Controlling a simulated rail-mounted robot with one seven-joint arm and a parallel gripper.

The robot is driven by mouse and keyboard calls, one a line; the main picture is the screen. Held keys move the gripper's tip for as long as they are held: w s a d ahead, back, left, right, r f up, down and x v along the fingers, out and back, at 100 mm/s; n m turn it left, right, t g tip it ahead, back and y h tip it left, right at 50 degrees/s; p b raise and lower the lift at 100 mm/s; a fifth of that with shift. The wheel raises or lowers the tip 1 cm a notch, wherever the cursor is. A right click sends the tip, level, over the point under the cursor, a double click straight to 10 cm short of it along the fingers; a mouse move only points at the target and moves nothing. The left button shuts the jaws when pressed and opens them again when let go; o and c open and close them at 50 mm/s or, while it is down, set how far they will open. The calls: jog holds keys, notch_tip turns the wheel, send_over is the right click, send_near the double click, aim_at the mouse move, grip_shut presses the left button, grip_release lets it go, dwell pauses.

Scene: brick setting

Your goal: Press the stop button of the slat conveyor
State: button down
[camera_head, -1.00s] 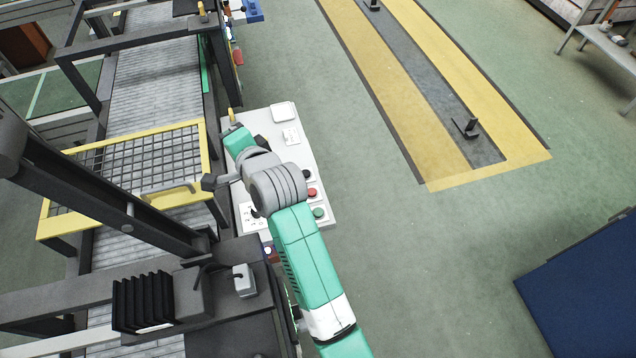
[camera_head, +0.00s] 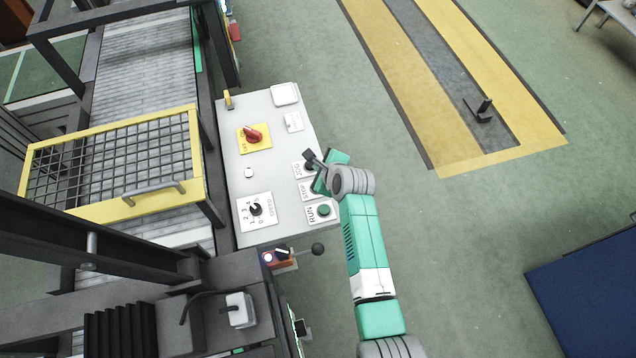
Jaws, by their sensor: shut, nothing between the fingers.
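The slat conveyor's control panel (camera_head: 272,175) is a pale plate beside the conveyor. Near its right edge sit a black JOG button, partly covered, a STOP label (camera_head: 305,190), and a green RUN button (camera_head: 323,210). The red stop button beside the STOP label is hidden behind my gripper.
The panel also carries a red rotary switch on a yellow plate (camera_head: 254,137), a SPEED dial (camera_head: 256,210) and a small white button (camera_head: 249,172). A yellow-framed mesh guard (camera_head: 120,160) covers the conveyor at left. Open green floor (camera_head: 450,250) lies to the right.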

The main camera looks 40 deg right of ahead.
notch_tip(320, 180, down, 8)
jog(key=b, duration=0.7)
jog(key=shift+b, duration=0.35)
jog(key=shift+f, duration=0.4)
jog(key=shift+f, duration=0.1)
dwell(1.1)
jog(key=shift+f+b, duration=0.3)
jog(key=shift+b, duration=0.05)
jog(key=shift+f, duration=0.45)
dwell(0.4)
dwell(0.4)
jog(key=shift+r+p, duration=0.7)
jog(key=shift+r, duration=0.15)
